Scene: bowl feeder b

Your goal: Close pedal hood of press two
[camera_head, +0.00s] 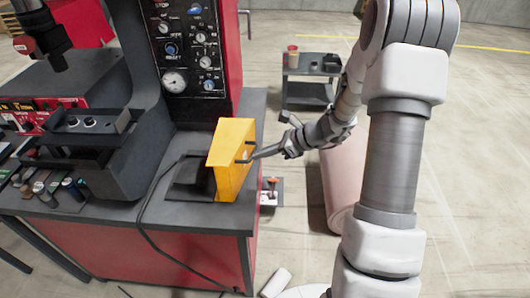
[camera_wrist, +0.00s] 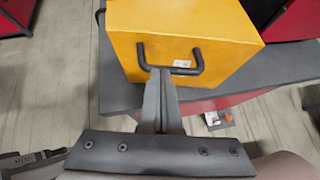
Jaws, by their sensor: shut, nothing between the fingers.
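The yellow pedal hood (camera_head: 234,152) stands tilted up on the dark press table, to the left of my gripper. A dark flat pedal base (camera_head: 193,178) shows at its left. My gripper (camera_head: 254,156) reaches in from the right, its fingertips at the hood's dark handle. In the wrist view the yellow hood (camera_wrist: 185,35) fills the top, with its dark U-shaped handle (camera_wrist: 172,68) facing me. My gripper (camera_wrist: 160,75) is shut there, its fingertips at the left part of the handle. I cannot tell whether they touch it. Nothing shows between the fingers.
The black and red press (camera_head: 190,60) with its gauges and knobs stands behind the hood. A black cable (camera_head: 145,215) runs over the table's front edge. A dark cart (camera_head: 312,75) stands at the back, and a pink cylinder (camera_head: 340,175) lies right of the table.

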